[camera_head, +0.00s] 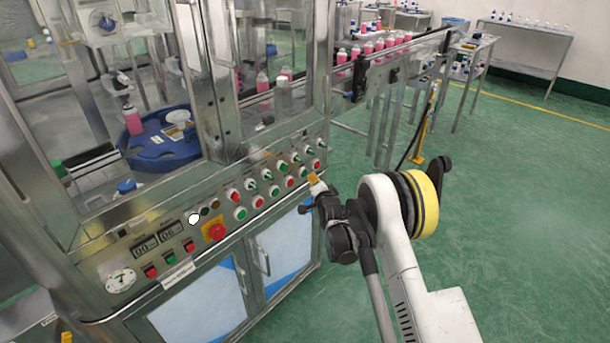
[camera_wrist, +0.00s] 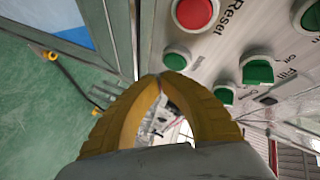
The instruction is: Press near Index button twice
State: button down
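My gripper (camera_head: 314,180) is at the right end of the machine's button panel (camera_head: 150,215). In the wrist view its two yellow fingers (camera_wrist: 160,80) meet at the tips, with nothing seen between them. A green button in a pale ring (camera_wrist: 177,58) lies just beyond the fingertips, partly cut by shadow. I cannot tell whether the tips touch it. Its label is not readable, so I cannot confirm that it is the Index button. A red button marked Reset (camera_wrist: 195,12) is above it.
A green selector knob (camera_wrist: 258,70) near the Fill label and another green knob (camera_wrist: 225,95) are close on the right. In the head view, a red emergency stop (camera_head: 217,232) sits left on the panel.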

jog(key=shift+w+a, duration=0.1)
jog(key=shift+a, duration=0.05)
jog(key=shift+w+a, duration=0.2)
dwell(0.3)
